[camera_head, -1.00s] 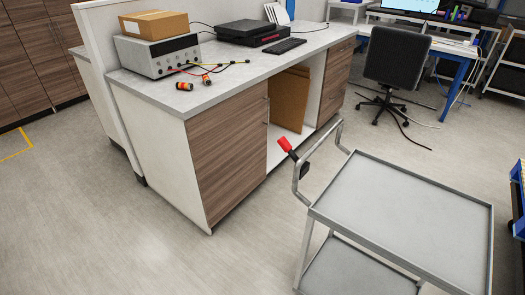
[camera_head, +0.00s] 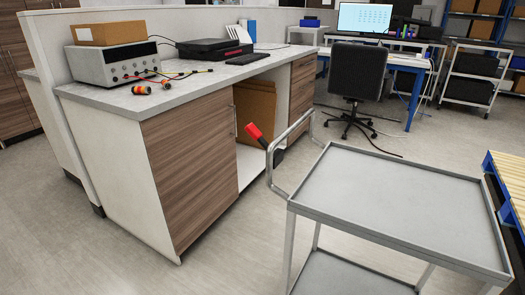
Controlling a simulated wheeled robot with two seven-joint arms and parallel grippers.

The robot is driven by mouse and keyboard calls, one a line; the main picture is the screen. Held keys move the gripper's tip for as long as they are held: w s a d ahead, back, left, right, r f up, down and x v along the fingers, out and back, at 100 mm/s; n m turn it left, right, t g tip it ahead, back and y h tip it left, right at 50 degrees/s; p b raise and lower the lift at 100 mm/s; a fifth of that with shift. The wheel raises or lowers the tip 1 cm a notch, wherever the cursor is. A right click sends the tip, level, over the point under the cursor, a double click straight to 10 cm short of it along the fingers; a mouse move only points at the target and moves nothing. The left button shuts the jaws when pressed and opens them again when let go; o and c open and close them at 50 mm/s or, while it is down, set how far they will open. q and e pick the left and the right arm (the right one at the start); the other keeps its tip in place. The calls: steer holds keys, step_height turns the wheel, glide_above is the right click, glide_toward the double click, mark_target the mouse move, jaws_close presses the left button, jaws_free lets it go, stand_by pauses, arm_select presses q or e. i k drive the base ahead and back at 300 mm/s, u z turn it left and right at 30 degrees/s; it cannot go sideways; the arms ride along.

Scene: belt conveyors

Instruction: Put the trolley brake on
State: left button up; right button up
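The grey metal trolley (camera_head: 400,198) stands at the lower right, with an empty top tray and a lower shelf (camera_head: 345,275). Its tubular push handle (camera_head: 273,165) is on the left end, towards the workbench. A red brake lever (camera_head: 256,134) on a black mount (camera_head: 278,156) sits on the handle and tilts up to the left. The trolley's wheels are out of the frame. Neither of my grippers shows in the head view.
A workbench (camera_head: 116,101) with wood-fronted cabinets stands left of the trolley, carrying electronics. An office chair (camera_head: 356,75) and a desk are behind. A blue-edged rack with wood (camera_head: 508,185) is at the right edge. The floor (camera_head: 120,255) at the front left is clear.

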mark_target(251, 129)
steer(key=z, duration=0.35)
steer(key=i, duration=0.85)
